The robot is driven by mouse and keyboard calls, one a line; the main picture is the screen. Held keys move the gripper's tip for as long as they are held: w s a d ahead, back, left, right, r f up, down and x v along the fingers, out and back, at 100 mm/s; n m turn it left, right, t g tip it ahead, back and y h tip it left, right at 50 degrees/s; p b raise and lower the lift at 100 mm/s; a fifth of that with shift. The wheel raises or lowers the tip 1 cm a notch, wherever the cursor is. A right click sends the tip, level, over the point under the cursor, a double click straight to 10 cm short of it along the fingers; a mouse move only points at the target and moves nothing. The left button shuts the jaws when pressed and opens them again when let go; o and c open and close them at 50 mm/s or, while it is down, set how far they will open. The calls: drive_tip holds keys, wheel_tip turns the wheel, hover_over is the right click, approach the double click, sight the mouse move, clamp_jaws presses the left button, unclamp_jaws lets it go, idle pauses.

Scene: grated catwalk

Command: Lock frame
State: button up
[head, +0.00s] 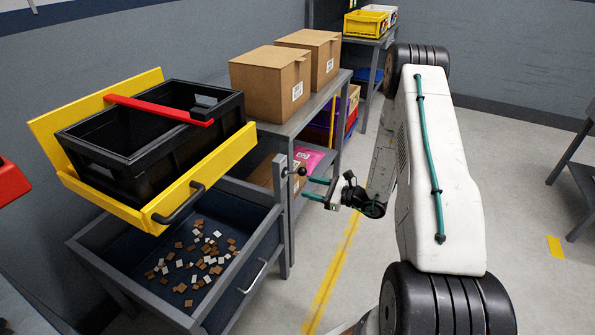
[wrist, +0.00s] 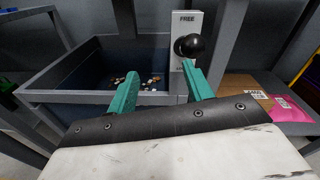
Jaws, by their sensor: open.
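The yellow frame (head: 215,160) holds a black crate (head: 120,165) with a red bar (head: 155,108) across it. It is tilted above a grey bin. A lever with a round black knob (head: 302,171) is on the grey post at the bin's right corner. In the wrist view the knob (wrist: 189,45) is in front of a white plate (wrist: 188,20) reading FREE at its top; lower lettering is mostly hidden. My gripper (head: 307,187), with teal fingers, is open and empty beside the knob. In the wrist view the knob is just beyond the right fingertip, not between the fingers (wrist: 160,70).
The grey bin (head: 85,258) under the frame holds many brown and white chips. Right of it, a grey shelf (head: 330,98) carries two cardboard boxes (head: 270,82), with a pink package (head: 310,160) below. Open floor (head: 520,190) lies to the right.

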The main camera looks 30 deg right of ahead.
sight(296, 172)
drive_tip(key=w, duration=0.3)
drive_tip(key=w+r+t+h, duration=0.1)
drive_tip(key=w, duration=0.2)
drive_tip(key=w+m+t, duration=0.1)
drive_tip(key=w, duration=0.2)
drive_tip(key=shift+w+a+r+h, duration=0.15)
drive_tip(key=shift+a+r+h, duration=0.1)
drive_tip(key=shift+a+h, duration=0.1)
drive_tip(key=c, duration=0.9)
drive_tip(key=shift+d, duration=0.1)
drive_tip(key=shift+c, duration=0.2)
